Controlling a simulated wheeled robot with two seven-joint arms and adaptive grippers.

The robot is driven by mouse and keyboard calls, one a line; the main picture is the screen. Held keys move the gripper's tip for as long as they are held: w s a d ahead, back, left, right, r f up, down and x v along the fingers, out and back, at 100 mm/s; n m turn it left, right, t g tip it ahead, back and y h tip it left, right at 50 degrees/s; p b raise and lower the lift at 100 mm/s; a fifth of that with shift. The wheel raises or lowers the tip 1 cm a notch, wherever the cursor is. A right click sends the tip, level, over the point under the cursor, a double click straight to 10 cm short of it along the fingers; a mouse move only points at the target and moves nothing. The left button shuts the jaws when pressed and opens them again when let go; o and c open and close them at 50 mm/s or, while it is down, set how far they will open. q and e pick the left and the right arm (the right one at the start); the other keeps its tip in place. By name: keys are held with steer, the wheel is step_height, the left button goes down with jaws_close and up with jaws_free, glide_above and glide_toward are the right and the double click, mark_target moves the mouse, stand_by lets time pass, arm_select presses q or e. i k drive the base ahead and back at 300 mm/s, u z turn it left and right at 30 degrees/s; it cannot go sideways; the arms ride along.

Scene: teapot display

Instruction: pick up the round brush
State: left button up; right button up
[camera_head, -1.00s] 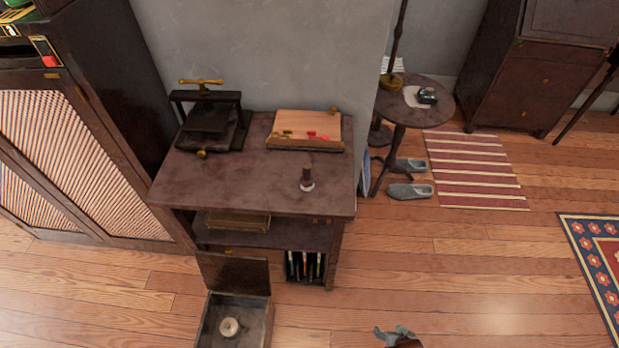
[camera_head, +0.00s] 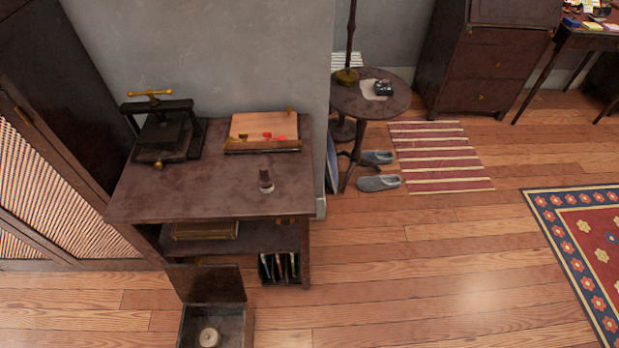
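A small upright object with a dark handle and a pale lower rim, which looks like the round brush (camera_head: 266,181), stands near the right front of the dark wooden table (camera_head: 190,195). It stands free, with bare tabletop around it. Neither of my grippers shows in the head view.
A press (camera_head: 164,132) and a wooden board (camera_head: 264,130) with red pieces stand at the table's back. An open box (camera_head: 213,320) holding a pale round object is on the floor in front. A round side table (camera_head: 395,102) stands right.

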mark_target(266, 182)
steer(key=z, duration=0.4)
steer(key=i, duration=1)
steer(key=u, duration=2.3)
